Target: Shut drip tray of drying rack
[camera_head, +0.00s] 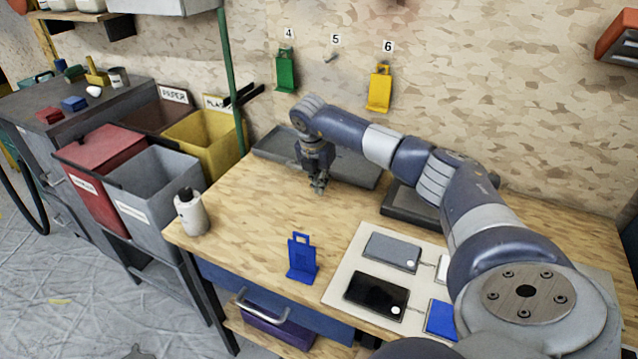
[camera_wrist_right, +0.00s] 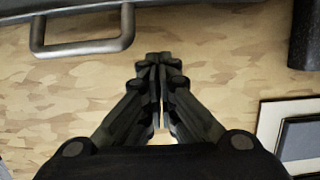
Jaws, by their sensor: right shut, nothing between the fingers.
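A low dark grey tray (camera_head: 275,147) lies at the back of the wooden bench against the wall. My right arm partly hides it. In the right wrist view, a dark metal bar handle (camera_wrist_right: 85,45) sticks out from a grey edge at the upper left, over the wood. I take the tray and handle for the drip tray; no rack shows clearly. My right gripper (camera_head: 319,187) points down just in front of the tray. In the wrist view it (camera_wrist_right: 160,60) is shut and empty, to the right of the handle and apart from it. My left gripper is not in view.
A white bottle (camera_head: 190,213) stands at the bench's left edge. A blue stand (camera_head: 302,258) is at the front. A pale board (camera_head: 343,280) with several flat devices lies at right. A dark flat object (camera_head: 408,204) is behind it. The bench's left middle is clear.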

